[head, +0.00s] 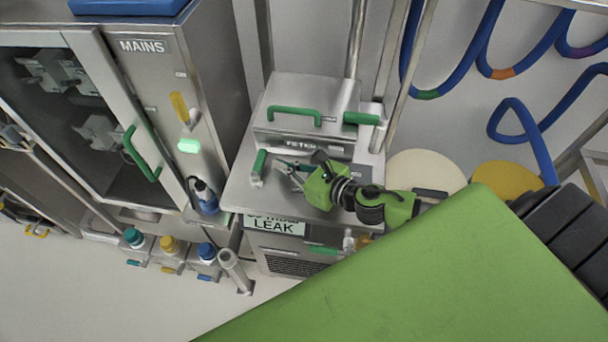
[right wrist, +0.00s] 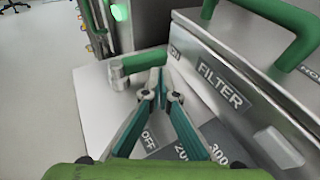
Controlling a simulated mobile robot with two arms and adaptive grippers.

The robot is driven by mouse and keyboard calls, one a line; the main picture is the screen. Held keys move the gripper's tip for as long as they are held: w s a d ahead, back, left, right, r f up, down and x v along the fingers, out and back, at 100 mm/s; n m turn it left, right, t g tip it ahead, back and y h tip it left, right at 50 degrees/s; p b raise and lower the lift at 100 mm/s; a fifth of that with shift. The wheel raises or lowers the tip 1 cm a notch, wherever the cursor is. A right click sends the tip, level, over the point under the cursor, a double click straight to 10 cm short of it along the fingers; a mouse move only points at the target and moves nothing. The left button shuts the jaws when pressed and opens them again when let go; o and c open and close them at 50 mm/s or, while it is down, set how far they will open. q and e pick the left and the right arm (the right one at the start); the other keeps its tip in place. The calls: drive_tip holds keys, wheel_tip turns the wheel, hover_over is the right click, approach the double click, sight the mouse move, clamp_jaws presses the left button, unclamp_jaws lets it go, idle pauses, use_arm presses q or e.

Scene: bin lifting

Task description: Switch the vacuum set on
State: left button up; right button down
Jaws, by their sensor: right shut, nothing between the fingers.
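The vacuum set is a steel cabinet (head: 236,190) with a FILTER box (head: 304,118) on top and a LEAK label on its front. A short green lever (head: 258,165) sits at the left of its top; in the right wrist view the lever (right wrist: 143,60) lies just beyond the fingertips. My right gripper (head: 284,166) is shut and empty, to the right of the lever. Its tips (right wrist: 160,76) overlap the lever's right end in the wrist view; I cannot tell whether they touch. A plate marked OFF (right wrist: 150,141) shows partly behind the fingers. My left gripper is not in view.
A MAINS cabinet (head: 145,46) with a glass door, yellow handle (head: 180,107) and lit green lamp (head: 189,146) stands at left. Blue hoses (head: 470,75) hang at right. Round discs (head: 425,172) lie behind my arm. The floor at lower left is clear.

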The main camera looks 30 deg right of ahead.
drive_tip(key=v, duration=0.9)
